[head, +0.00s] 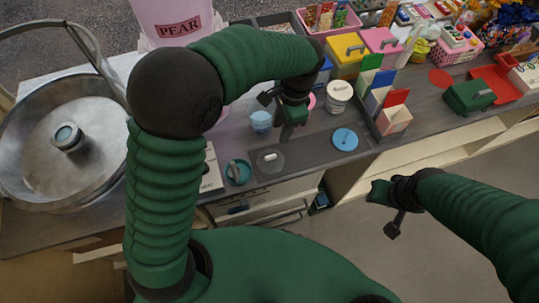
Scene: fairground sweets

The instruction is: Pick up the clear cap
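A round grey, see-through-looking lid with a pale knob (279,165), which I take for the clear cap, lies on the grey counter near its front edge. My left gripper (286,134) points down just above and to the right of it in the picture, apart from it. I see nothing held in it, but its finger gap is not clear. My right gripper (381,194) is out over the floor, in front of the counter, away from the cap. Its fingers are too small and turned to tell their opening.
A blue lid (344,139) lies right of the cap, a teal round container (238,172) left of it. A blue cup (261,122) and a white tub (339,92) stand behind. Divided coloured boxes (392,122) stand to the right. A large metal pan (32,160) is far left.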

